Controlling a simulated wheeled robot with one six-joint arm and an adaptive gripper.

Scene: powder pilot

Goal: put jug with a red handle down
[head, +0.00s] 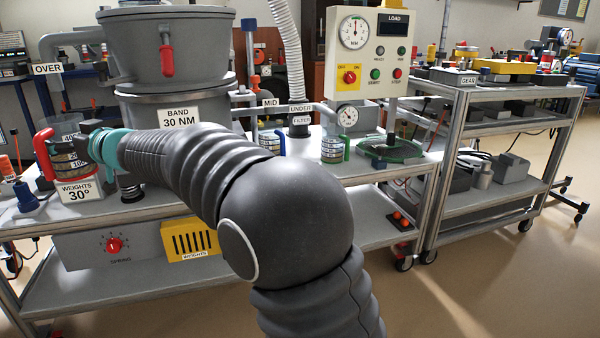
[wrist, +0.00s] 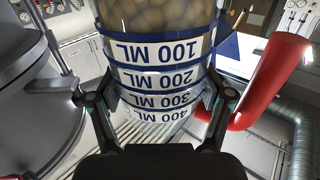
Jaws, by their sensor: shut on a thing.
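The jug with a red handle (head: 66,160) is at the far left of the head view, at the left end of the bench. Its red handle (head: 42,153) points left. In the wrist view the clear jug (wrist: 160,75) fills the middle, with white bands marked 100 to 400 ML and pale granules inside. Its red handle (wrist: 272,75) is on the right there. My gripper (wrist: 160,104) is shut on the jug's body, a finger on each side. In the head view my gripper (head: 88,143) reaches it from the right. The sign hides its base, so I cannot tell whether it touches the bench.
A blue funnel-like piece (head: 25,197) stands at the left. Jugs with blue (head: 268,143) and green (head: 332,150) handles stand farther right on the bench.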

